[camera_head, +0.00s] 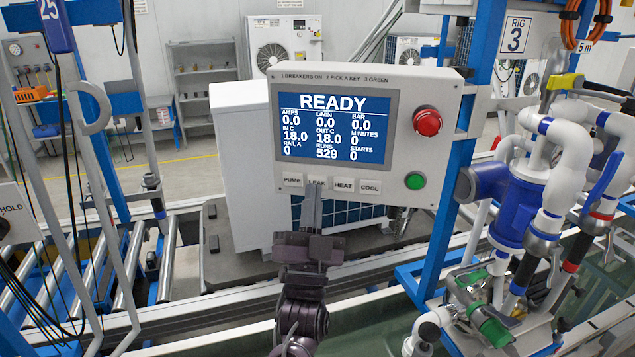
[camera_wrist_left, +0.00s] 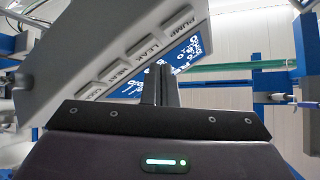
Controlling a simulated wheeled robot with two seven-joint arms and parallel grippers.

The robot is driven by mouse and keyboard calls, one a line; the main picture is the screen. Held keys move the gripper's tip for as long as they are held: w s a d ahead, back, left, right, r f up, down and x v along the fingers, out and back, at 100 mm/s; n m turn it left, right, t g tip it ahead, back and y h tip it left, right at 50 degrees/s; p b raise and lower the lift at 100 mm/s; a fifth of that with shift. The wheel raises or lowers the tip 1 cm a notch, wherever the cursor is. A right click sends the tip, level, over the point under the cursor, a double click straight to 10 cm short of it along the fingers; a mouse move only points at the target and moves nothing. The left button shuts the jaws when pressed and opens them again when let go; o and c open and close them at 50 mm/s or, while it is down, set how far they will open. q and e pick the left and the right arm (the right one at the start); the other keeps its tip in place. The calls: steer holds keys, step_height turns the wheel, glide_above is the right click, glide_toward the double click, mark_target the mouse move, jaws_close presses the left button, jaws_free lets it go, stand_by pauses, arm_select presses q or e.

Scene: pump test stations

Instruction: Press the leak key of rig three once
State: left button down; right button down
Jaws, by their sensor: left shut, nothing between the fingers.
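The control box (camera_head: 365,130) under the RIG 3 sign (camera_head: 516,34) has a blue screen (camera_head: 335,126) reading READY, with 529 runs and 0 starts. Below the screen is a row of keys: PUMP (camera_head: 292,180), LEAK (camera_head: 317,181), HEAT (camera_head: 344,185) and COOL (camera_head: 370,187). My left gripper (camera_head: 313,193) is shut and empty, its fingertips just below the LEAK key, partly covering it. In the left wrist view the fingertips (camera_wrist_left: 160,70) are close by the LEAK key (camera_wrist_left: 146,52); I cannot tell whether they touch. My right gripper is not in view.
A red stop button (camera_head: 427,121) and a green button (camera_head: 415,181) sit on the box's right side. Blue and white piping (camera_head: 525,195) stands to the right. A blue post (camera_head: 455,180) stands behind the box. A roller conveyor (camera_head: 90,285) lies left.

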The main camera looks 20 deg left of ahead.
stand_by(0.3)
arm_select(q)
steer(key=shift+w, duration=0.2)
steer(key=shift+w, duration=0.25)
steer(key=shift+w+a, duration=0.1)
steer(key=shift+w, duration=0.4)
stand_by(0.8)
steer(key=shift+s, duration=0.95)
steer(key=shift+s, duration=0.1)
steer(key=shift+s+d+p, duration=0.2)
steer(key=shift+s+p, duration=0.05)
steer(key=shift+s, duration=0.95)
steer(key=shift+s+d+p, duration=0.15)
steer(key=shift+s+p, duration=0.1)
steer(key=shift+s, duration=0.95)
